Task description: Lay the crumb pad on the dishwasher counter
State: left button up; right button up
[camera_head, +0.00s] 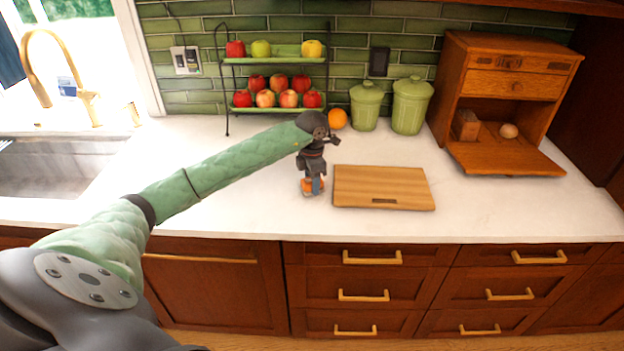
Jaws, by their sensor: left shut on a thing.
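My left gripper (312,185) reaches down over the white counter (240,180), just left of the wooden board. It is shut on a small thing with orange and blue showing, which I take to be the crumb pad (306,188). The fingers hide much of the pad, so its full shape does not show. The pad is at or just above the counter top; I cannot tell whether it touches. My right gripper is not in view.
A wooden board (383,187) lies close to the right of my left gripper. Behind stand a fruit rack (275,60), an orange (337,119), two green canisters (409,105) and an open wooden bread box (508,90). A sink (50,165) is at the left. Counter left of the gripper is clear.

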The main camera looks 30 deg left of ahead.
pick_arm(q)
jog(key=shift+f, duration=0.25)
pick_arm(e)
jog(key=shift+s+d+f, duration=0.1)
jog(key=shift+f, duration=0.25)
pick_arm(q)
jog(key=shift+f, duration=0.1)
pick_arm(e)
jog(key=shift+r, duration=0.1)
pick_arm(q)
jog(key=o, duration=1)
jog(key=shift+c, duration=0.2)
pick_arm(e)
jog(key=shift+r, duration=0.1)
pick_arm(q)
jog(key=shift+r, duration=0.4)
notch_tip(320, 180, up, 12)
jog(key=b, duration=0.4)
jog(key=shift+f+b, duration=0.25)
jog(key=shift+b, duration=0.15)
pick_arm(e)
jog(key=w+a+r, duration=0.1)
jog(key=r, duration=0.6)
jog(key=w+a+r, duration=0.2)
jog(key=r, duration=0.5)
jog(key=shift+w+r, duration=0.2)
